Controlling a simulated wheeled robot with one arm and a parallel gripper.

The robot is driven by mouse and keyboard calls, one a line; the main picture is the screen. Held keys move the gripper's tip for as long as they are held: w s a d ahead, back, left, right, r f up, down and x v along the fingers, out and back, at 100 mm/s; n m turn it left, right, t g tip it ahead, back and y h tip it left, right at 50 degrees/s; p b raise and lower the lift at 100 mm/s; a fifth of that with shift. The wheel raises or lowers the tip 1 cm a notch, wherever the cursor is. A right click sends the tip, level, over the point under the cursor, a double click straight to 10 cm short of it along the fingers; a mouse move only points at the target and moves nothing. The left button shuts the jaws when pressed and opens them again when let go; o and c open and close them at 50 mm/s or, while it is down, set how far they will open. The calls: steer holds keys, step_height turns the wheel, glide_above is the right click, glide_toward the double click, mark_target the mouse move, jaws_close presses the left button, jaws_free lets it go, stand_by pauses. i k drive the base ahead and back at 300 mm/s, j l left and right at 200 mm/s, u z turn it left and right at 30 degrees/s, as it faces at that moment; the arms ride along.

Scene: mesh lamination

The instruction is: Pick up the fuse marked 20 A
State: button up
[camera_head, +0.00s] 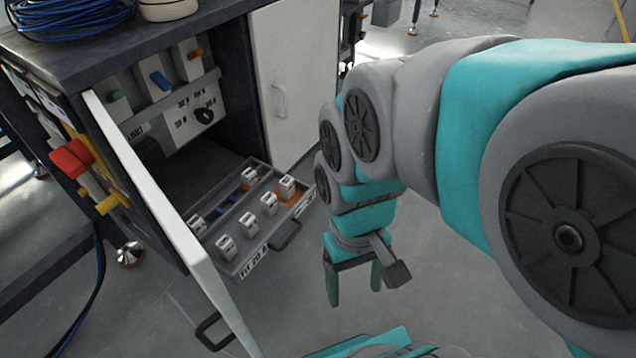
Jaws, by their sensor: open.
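Several small white fuses stand in a pulled-out grey drawer (232,268) of the cabinet. One fuse (226,247) is at the front left, one fuse (250,223) is behind it, and one fuse (269,203) is farther right. Another fuse (287,187) stands near an orange piece at the right end. The markings on the fuses are too small to read. A label on the drawer front (253,263) seems to read "FIT 20 A". My gripper (354,288) points down, open and empty, right of the drawer and apart from it.
The cabinet's white door (165,205) stands open left of the drawer, with a dark handle (213,332). A red switch (72,158) is on the cabinet's left side. Switches with coloured levers (155,82) sit inside above the drawer. Bare floor (300,300) lies around my gripper.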

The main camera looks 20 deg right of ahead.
mark_target(225, 246)
steer(key=k+l+u, duration=0.2)
steer(key=u, duration=0.15)
steer(key=k+l+u, duration=0.15)
steer(key=k+u, duration=0.2)
